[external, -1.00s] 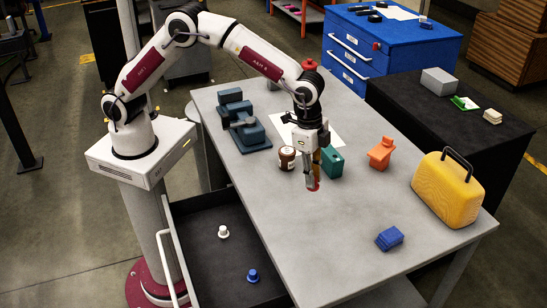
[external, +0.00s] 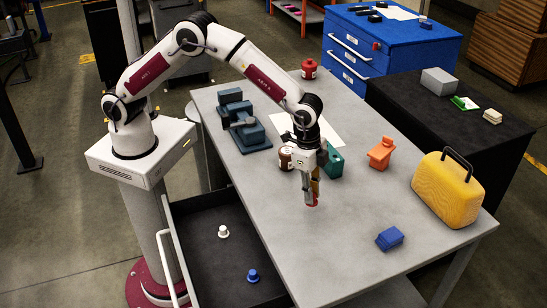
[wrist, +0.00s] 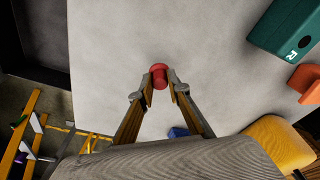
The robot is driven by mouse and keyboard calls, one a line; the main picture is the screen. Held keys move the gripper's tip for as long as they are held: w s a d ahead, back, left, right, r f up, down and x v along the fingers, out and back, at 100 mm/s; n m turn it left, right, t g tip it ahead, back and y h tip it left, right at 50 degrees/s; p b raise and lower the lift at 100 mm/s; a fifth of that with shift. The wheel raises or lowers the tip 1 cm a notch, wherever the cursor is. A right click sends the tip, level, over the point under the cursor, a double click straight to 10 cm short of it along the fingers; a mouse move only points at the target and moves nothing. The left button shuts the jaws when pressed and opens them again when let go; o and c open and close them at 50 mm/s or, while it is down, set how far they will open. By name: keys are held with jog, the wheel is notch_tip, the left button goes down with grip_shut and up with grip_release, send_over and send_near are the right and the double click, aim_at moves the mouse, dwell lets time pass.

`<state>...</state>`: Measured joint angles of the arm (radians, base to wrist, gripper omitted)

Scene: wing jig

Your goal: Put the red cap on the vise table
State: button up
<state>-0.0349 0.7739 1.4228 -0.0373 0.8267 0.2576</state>
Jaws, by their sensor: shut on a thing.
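My gripper (external: 311,201) is shut on the red cap (external: 314,206) over the grey table (external: 345,245). The cap also shows in the wrist view (wrist: 158,76), between my two fingertips (wrist: 160,90), with the grey tabletop around it. In the external view my fingers hide much of the cap. I cannot tell whether its underside touches the table. A blue-grey vise (external: 246,128) stands on the same table, at its far left part.
A brown jar (external: 285,158) and a green box (external: 334,163) stand close behind my gripper. An orange part (external: 381,154), a yellow case (external: 447,190) and a blue block (external: 389,238) are to the right. An open drawer (external: 205,260) holds white and blue pieces.

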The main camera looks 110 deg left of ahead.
jog(key=shift+f, duration=1.85)
jog(key=shift+f, duration=0.1)
jog(key=o, duration=0.8)
jog(key=r, duration=0.6)
jog(key=s+r, duration=0.1)
jog(key=r, duration=0.3)
jog(key=shift+s+a, duration=0.1)
jog(key=shift+s+r, duration=0.2)
jog(key=shift+r, duration=0.85)
